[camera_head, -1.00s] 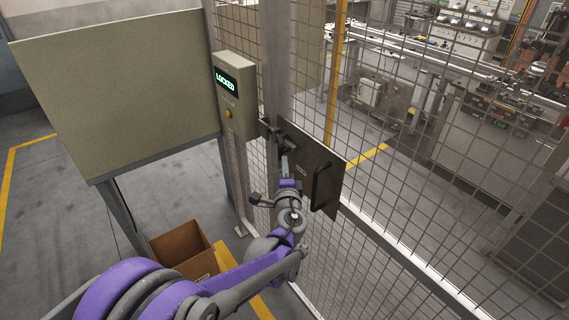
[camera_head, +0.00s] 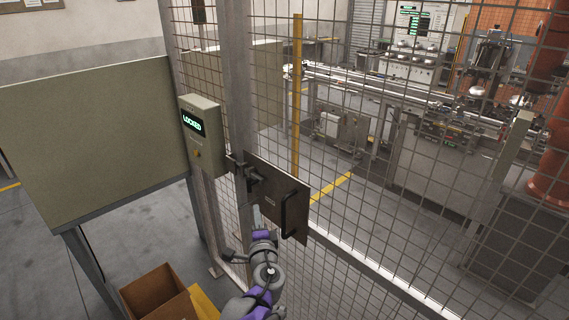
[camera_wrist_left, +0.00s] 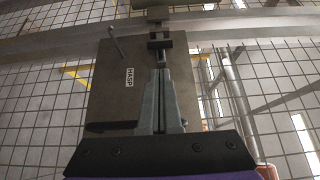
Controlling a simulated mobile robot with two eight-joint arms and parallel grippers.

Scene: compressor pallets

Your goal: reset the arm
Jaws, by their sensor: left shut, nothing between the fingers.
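My left gripper (camera_head: 259,216) is in front of the dark hasp plate (camera_head: 272,197) on the mesh fence; its thin fingers are hard to make out there. In the left wrist view the two grey fingers (camera_wrist_left: 160,78) lie together, shut and empty. They point at the dark latch (camera_wrist_left: 160,42) on the plate, which is labelled HASP (camera_wrist_left: 130,77). I cannot tell whether the fingertips touch the latch. The latch (camera_head: 250,180) also shows in the head view. My right gripper is in neither view.
A control box (camera_head: 203,135) reading LOCKED, with a yellow button, is on the post left of the plate. A large beige panel (camera_head: 95,140) stands at left. An open cardboard box (camera_head: 157,297) sits on the floor below. Mesh fence fills the right side, with machinery behind.

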